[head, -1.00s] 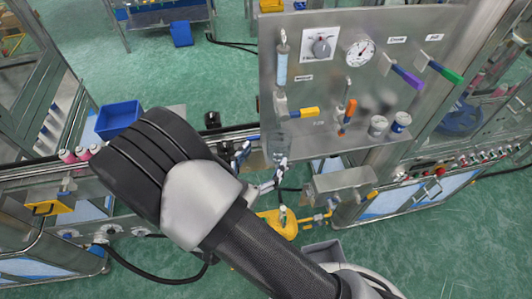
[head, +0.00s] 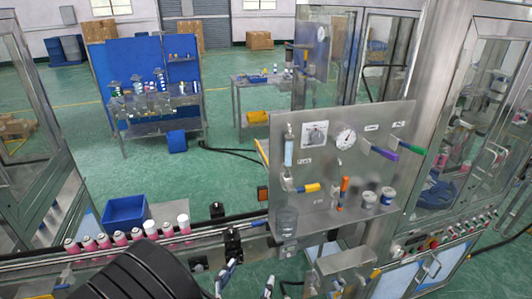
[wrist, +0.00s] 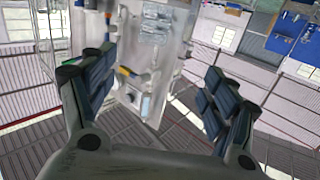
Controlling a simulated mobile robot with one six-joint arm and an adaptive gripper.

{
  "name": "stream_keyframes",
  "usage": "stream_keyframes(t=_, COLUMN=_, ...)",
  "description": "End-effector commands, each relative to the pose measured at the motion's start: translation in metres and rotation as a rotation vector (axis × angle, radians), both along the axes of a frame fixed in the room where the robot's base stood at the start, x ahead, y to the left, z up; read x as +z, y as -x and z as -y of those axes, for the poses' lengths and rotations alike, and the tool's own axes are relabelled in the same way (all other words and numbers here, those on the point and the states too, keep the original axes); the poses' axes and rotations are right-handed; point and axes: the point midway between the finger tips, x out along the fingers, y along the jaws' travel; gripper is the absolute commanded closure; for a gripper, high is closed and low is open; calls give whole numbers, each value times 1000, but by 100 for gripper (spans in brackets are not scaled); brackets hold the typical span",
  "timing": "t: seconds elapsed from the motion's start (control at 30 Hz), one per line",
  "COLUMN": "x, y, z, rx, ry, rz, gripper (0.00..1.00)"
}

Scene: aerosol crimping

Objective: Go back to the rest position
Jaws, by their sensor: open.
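My gripper (wrist: 158,72) is open in the wrist view, with its two dark padded fingers wide apart and nothing between them. Behind the gap the steel panel (wrist: 150,60) appears tilted, with the roof and walls around it. In the head view my arm is at the bottom edge, and only parts of the gripper's fingers (head: 246,279) show there, in front of the conveyor. The rest of the gripper is cut off by the frame.
The steel panel (head: 325,160) with gauge and valves stands at centre right. Pink cans with white tops (head: 120,238) line the conveyor (head: 207,231) at left, near a blue bin (head: 125,211). A glass-walled machine (head: 487,120) stands at right. Green floor (head: 230,180) is open behind.

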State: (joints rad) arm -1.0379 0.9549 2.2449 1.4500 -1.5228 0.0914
Motion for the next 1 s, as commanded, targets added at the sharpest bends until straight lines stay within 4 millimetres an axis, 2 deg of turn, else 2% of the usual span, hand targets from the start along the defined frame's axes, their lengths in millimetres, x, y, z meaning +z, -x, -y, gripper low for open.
stream_keyframes(t=0.1, x=-14, y=-17, z=-2, rx=11, ry=-98, rz=-65, gripper=21)
stream_keyframes(t=0.33, x=-29, y=-47, z=-12, rx=73, ry=-286, rz=-205, gripper=21)
stream_keyframes(t=0.47, x=-31, y=-63, z=-19, rx=142, ry=-408, rz=-298, gripper=21)
stream_keyframes(t=0.6, x=-24, y=-72, z=-23, rx=266, ry=-528, rz=-417, gripper=21)
stream_keyframes(t=0.77, x=-9, y=-57, z=-13, rx=419, ry=-577, rz=-547, gripper=21)
stream_keyframes(t=0.87, x=-2, y=-34, z=5, rx=496, ry=-558, rz=-625, gripper=21)
stream_keyframes(t=1.0, x=-5, y=13, z=43, rx=561, ry=-478, rz=-740, gripper=21)
